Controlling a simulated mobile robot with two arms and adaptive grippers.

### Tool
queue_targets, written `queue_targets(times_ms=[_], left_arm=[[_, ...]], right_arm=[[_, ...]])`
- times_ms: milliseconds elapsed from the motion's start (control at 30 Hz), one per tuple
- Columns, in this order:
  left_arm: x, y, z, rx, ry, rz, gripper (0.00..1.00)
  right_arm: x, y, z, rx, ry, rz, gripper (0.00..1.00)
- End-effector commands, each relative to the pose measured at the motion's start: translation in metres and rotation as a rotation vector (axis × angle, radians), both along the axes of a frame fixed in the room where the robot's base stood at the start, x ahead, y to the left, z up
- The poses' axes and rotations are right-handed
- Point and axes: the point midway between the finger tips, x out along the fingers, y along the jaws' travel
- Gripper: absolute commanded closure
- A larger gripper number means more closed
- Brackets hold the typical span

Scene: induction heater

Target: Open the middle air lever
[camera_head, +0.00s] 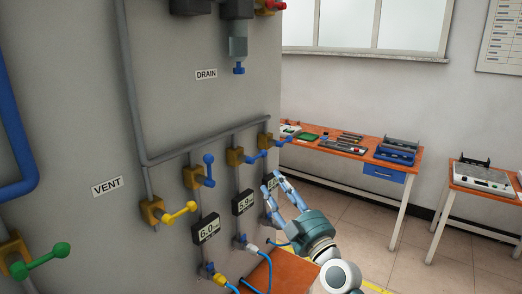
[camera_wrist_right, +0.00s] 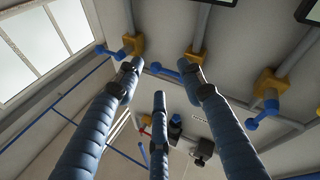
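Three brass valves with blue levers sit in a row on the grey panel in the head view. The middle blue lever (camera_head: 254,156) points right. The left blue lever (camera_head: 208,166) points up, and the right blue lever (camera_head: 283,140) points right. My right gripper (camera_head: 273,181) is open and empty, below the right and middle levers, fingers toward the panel. In the right wrist view, my right gripper's (camera_wrist_right: 159,75) spread fingers show the middle lever (camera_wrist_right: 164,70) beyond them, its end between the upper two fingertips. I cannot tell whether they touch. My left gripper is out of view.
A yellow lever (camera_head: 180,213) and a green lever (camera_head: 42,261) are lower left on the panel. Digital gauges (camera_head: 206,229) hang below the blue levers. A grey pipe (camera_head: 210,144) runs above the valves. A workbench (camera_head: 345,147) stands behind, right; the floor between is clear.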

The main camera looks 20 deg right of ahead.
Motion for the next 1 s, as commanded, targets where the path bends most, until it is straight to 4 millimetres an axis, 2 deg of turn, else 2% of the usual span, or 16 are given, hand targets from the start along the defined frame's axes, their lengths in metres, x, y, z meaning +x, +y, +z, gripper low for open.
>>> queue_targets(times_ms=[33,100,267,400,700,1000], left_arm=[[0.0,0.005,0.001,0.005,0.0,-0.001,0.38],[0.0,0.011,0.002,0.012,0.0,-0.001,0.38],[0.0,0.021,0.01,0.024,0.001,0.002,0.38],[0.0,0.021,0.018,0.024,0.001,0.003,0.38],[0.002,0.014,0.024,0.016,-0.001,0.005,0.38],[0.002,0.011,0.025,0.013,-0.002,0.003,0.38]], right_arm=[[0.0,-0.003,0.014,-0.003,-0.029,-0.009,0.61],[0.001,-0.005,0.024,-0.004,-0.049,-0.015,0.61],[0.017,-0.003,0.033,-0.003,-0.053,-0.017,0.61],[0.041,0.002,0.043,-0.002,-0.052,-0.016,0.61],[0.087,0.011,0.056,-0.003,-0.05,-0.016,0.61],[0.099,0.013,0.059,-0.005,-0.049,-0.016,0.61]])
